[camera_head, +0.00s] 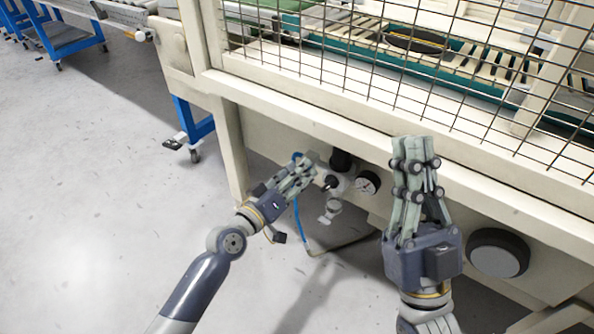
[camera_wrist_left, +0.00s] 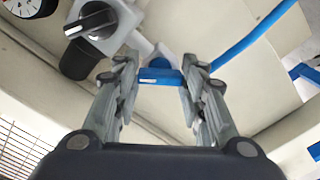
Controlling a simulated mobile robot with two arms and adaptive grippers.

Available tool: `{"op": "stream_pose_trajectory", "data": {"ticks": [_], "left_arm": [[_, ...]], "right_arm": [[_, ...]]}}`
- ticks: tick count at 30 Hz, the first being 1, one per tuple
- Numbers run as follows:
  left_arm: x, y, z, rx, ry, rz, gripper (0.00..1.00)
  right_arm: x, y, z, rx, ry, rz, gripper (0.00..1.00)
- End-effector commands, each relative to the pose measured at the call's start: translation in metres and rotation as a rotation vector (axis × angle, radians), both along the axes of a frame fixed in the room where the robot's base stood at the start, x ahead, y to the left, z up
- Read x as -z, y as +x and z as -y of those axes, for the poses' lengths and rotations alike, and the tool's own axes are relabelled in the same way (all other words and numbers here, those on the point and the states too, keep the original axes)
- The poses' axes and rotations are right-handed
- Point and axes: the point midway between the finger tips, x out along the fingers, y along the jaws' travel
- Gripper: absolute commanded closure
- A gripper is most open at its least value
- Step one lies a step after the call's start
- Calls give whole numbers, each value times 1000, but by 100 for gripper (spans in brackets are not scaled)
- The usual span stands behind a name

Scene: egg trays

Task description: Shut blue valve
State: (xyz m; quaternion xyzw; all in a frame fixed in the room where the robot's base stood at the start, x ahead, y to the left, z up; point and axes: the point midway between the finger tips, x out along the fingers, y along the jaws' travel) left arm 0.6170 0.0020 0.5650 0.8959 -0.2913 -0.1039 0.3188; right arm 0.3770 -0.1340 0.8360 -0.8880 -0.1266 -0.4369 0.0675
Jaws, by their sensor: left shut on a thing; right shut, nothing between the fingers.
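The blue valve (camera_wrist_left: 160,77) has a flat blue handle, seen between the fingertips of my left gripper in the left wrist view. My left gripper (camera_head: 308,163) is at the machine's front, left of the gauge, its fingers shut on the blue handle. In the head view its fingers hide most of the valve. A blue hose (camera_wrist_left: 252,38) runs from beside the valve to the upper right of the wrist view. My right gripper (camera_head: 414,148) is shut and empty, pointing up in front of the cream beam, right of the gauge.
A round pressure gauge (camera_head: 367,183) and a black knob on a grey block (camera_wrist_left: 92,20) sit close to the valve. A cream frame beam (camera_head: 300,110) and wire mesh (camera_head: 400,60) stand above. A dark round part (camera_head: 497,253) is right of my right gripper.

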Motion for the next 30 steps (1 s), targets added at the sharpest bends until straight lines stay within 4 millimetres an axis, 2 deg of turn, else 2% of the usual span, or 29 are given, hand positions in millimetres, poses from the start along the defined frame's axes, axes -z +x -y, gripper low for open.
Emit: {"op": "stream_pose_trajectory", "data": {"ticks": [15, 30], "left_arm": [[-1, 0, -1, -2, -396, -287, 86], [-1, 0, -1, -2, -672, -486, 86]], "right_arm": [[30, 35, -5, 13, -70, -230, 100], [54, 52, -7, 21, -110, -373, 100]]}}
